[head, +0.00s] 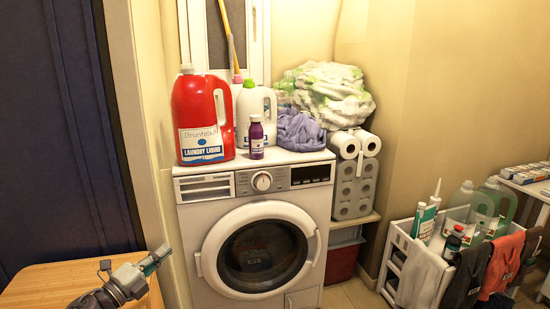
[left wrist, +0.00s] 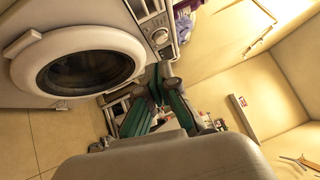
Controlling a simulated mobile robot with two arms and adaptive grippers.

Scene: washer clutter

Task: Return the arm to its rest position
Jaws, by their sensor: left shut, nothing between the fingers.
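My left gripper (head: 157,259) is at the lower left of the head view, where my arm comes in low over a wooden top. It is shut and empty, and its fingertips point up and to the right. It is apart from the white washing machine (head: 188,220), in front and to the left of it. In the left wrist view the closed fingers (left wrist: 164,82) show green pads with nothing between them, and the washer door (left wrist: 128,48) is at the upper left. My right gripper is in neither view.
The wooden top (head: 45,281) lies beneath my left arm. A red detergent jug (head: 200,105), a purple bottle (head: 256,140) and other goods stand on the washer. A white rack (head: 396,248) with bottles and cloths stands at right. Open floor (head: 346,296) lies between washer and rack.

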